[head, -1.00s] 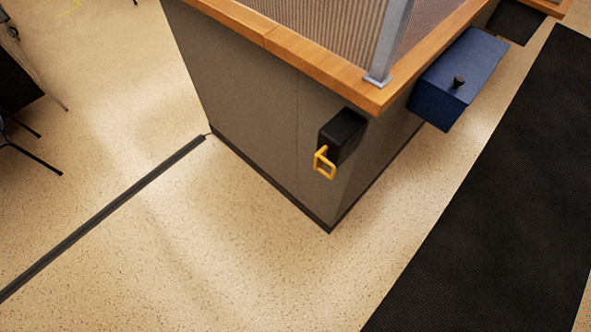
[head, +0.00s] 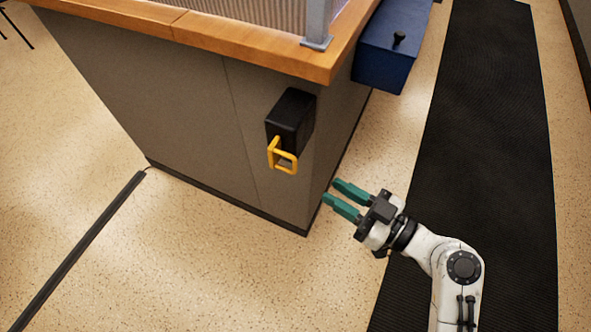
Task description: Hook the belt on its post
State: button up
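A black belt housing (head: 291,120) is fixed to the grey side of the counter near its corner. A yellow loop handle (head: 284,158), the belt's end, sticks out from the housing's lower front. No belt strap shows drawn out. No post for the belt can be made out in this view. My gripper (head: 331,191) has two green fingers, spread apart with nothing between them. It is to the right of and below the yellow handle in the picture, apart from it.
The counter (head: 150,100) has a wooden top edge (head: 210,42). A blue box (head: 390,50) with a black knob juts from its right side. A black floor mat (head: 490,150) runs along the right. A dark floor strip (head: 85,245) lies at left. Speckled floor in front is clear.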

aim_at(294, 170)
jog(key=p+x, duration=0.1)
jog(key=x, duration=0.2)
jog(key=p+x, duration=0.1)
jog(key=x, duration=0.7)
jog(key=shift+r+p, duration=0.25)
jog(key=shift+p, duration=0.15)
grip_shut()
